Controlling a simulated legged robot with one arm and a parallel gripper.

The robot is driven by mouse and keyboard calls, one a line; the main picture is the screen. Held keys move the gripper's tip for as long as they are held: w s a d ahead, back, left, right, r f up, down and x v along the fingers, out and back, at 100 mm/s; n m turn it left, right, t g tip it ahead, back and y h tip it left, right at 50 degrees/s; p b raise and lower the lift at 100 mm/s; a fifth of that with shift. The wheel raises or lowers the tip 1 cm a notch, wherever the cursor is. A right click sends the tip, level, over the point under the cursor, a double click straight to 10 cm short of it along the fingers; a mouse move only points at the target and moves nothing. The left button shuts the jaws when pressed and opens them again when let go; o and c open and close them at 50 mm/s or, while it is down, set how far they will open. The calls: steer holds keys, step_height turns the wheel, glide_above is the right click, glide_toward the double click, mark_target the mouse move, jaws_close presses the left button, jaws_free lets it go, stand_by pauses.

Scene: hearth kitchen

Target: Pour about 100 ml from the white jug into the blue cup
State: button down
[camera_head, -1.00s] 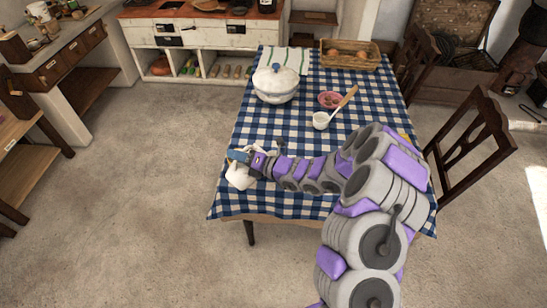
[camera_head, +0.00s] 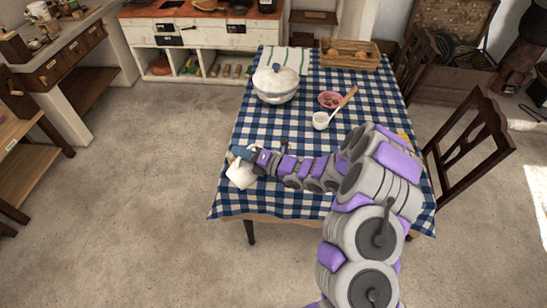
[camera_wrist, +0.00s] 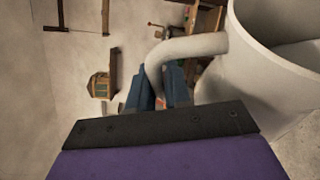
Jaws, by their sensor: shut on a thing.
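The white jug (camera_head: 241,175) is at the near left edge of the table and looks tilted in the head view. My gripper (camera_head: 240,154) is beside its top. In the wrist view the blue fingers of my gripper (camera_wrist: 160,88) are closed around the handle of the white jug (camera_wrist: 245,95). The jug's open mouth shows there at the right; I cannot make out any liquid in it. I cannot make out a blue cup in either view; my arm hides part of the table.
A blue-and-white checked cloth covers the table (camera_head: 228,208). On it stand a lidded white tureen (camera_head: 276,85), a pink bowl (camera_head: 329,100), a small white pot (camera_head: 320,121) and a wicker basket (camera_head: 350,60). A wooden chair (camera_head: 475,145) stands at the right.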

mark_target(235, 169)
steer(key=shift+w+d+r, duration=0.25)
steer(key=shift+r, duration=0.1)
steer(key=shift+w+d+r+m+y+p, duration=0.3)
steer(key=shift+w+d+r+m+p, duration=0.25)
steer(key=shift+w+d+m+p, duration=0.55)
stand_by(1.5)
steer(key=s+a+n+b, duration=0.1)
steer(key=s+a+f+n+b, duration=0.1)
steer(key=s, duration=0.1)
steer(key=s+a+f+n+h+b, duration=0.1)
steer(key=n, duration=0.1)
steer(key=shift+s+a+b, duration=0.2)
steer(key=shift+a+b, duration=0.15)
steer(key=shift+a, duration=0.05)
steer(key=shift+s+a+f+n+h+b, duration=0.25)
steer(key=shift+s+a+n+h+b, duration=0.2)
steer(key=shift+n, duration=0.35)
stand_by(0.8)
